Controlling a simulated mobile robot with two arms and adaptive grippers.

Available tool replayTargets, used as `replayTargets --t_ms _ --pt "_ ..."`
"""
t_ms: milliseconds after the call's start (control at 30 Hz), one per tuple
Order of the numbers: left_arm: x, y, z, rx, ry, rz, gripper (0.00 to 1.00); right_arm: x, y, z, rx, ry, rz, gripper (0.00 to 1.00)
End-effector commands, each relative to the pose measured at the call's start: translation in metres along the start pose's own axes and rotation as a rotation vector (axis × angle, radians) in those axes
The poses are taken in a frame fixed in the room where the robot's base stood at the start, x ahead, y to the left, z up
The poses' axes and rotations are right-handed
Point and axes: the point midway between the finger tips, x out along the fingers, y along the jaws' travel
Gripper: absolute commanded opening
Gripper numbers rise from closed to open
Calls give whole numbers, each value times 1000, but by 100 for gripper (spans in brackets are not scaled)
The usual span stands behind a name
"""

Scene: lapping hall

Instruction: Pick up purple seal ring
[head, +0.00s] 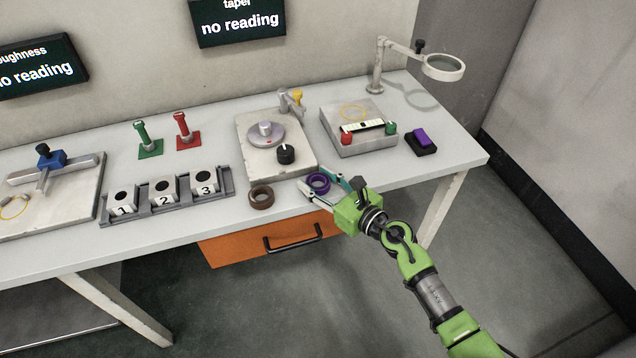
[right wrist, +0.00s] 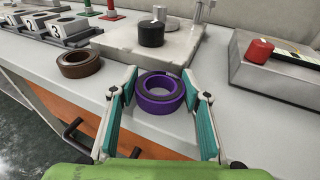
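The purple seal ring (head: 319,183) lies flat on the table near its front edge. In the right wrist view the purple seal ring (right wrist: 160,95) sits between the spread fingers. My left gripper is not in view.
A brown ring (head: 261,197) lies left of the purple one. Behind stands a stone plate with a black knob (head: 286,154). A numbered block rack (head: 226,184) is at left, a grey block (head: 340,147) at right. An orange drawer (head: 225,249) hangs below.

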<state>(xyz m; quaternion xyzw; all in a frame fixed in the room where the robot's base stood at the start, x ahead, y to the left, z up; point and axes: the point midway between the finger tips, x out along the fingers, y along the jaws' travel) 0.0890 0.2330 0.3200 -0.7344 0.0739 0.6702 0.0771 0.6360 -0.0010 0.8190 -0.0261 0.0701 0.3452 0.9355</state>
Motion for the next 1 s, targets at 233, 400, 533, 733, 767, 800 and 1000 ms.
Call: replayTargets --t_ms 233,400,533,733,767,800,1000 --pt "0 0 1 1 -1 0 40 0 0 0 0 0 0 19" --pt "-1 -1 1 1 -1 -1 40 -1 0 2 0 0 0 19" --pt "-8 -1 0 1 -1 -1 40 -2 -1 11 -1 -1 -1 19" --pt "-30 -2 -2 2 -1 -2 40 -8 5 42 0 -1 1 19" --pt "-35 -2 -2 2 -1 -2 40 -10 9 47 1 -1 2 19" --pt "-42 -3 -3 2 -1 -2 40 -14 15 54 1 -1 2 19" --pt "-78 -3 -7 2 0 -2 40 -34 50 99 6 -4 0 19"
